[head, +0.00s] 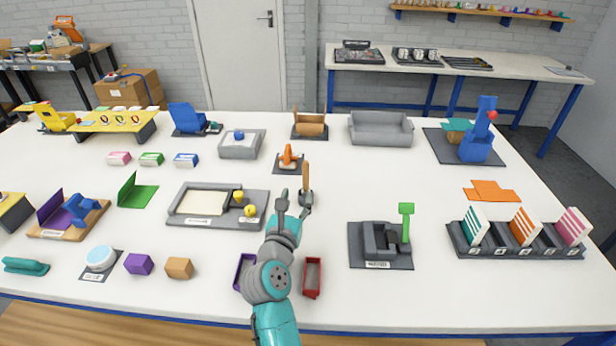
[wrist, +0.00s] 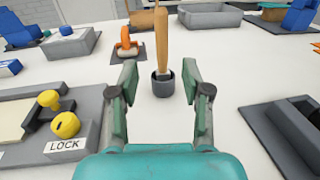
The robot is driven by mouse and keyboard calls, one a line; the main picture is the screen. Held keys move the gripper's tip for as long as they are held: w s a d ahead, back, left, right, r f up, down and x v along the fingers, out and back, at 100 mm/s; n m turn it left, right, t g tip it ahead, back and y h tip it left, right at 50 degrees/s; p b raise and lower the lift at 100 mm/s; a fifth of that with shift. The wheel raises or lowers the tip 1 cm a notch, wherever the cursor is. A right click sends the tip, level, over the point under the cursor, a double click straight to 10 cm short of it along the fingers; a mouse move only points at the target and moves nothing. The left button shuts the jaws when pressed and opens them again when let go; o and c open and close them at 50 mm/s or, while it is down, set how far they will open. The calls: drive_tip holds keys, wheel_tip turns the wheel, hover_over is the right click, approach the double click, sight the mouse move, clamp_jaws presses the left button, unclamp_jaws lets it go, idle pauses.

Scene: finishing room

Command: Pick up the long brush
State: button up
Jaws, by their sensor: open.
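The long brush stands upright with its tan wooden handle (wrist: 162,38) up and its lower end hidden in a small dark grey cup (wrist: 163,86). In the head view its handle (head: 306,176) shows just beyond my gripper (head: 293,203). In the wrist view my gripper (wrist: 160,82) is open and empty, with one finger to each side of the cup in the picture. The cup and brush are ahead of the fingers, apparently apart from them.
A tray with yellow knobs marked LOCK (wrist: 68,124) lies close on the left. A dark grey fixture with a green lever (head: 406,222) is on the right. An orange tool on a dark mat (head: 287,158) and a grey bin (head: 380,130) stand behind the brush.

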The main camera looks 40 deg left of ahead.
sight(305, 175)
drive_tip(key=x, duration=0.4)
drive_tip(key=shift+w, duration=0.2)
drive_tip(key=shift+r+x, duration=0.2)
drive_tip(key=shift+x, duration=1.15)
drive_tip(key=shift+r+x, duration=0.2)
drive_tip(key=shift+x, duration=1.15)
drive_tip(key=shift+d, duration=0.1)
clamp_jaws()
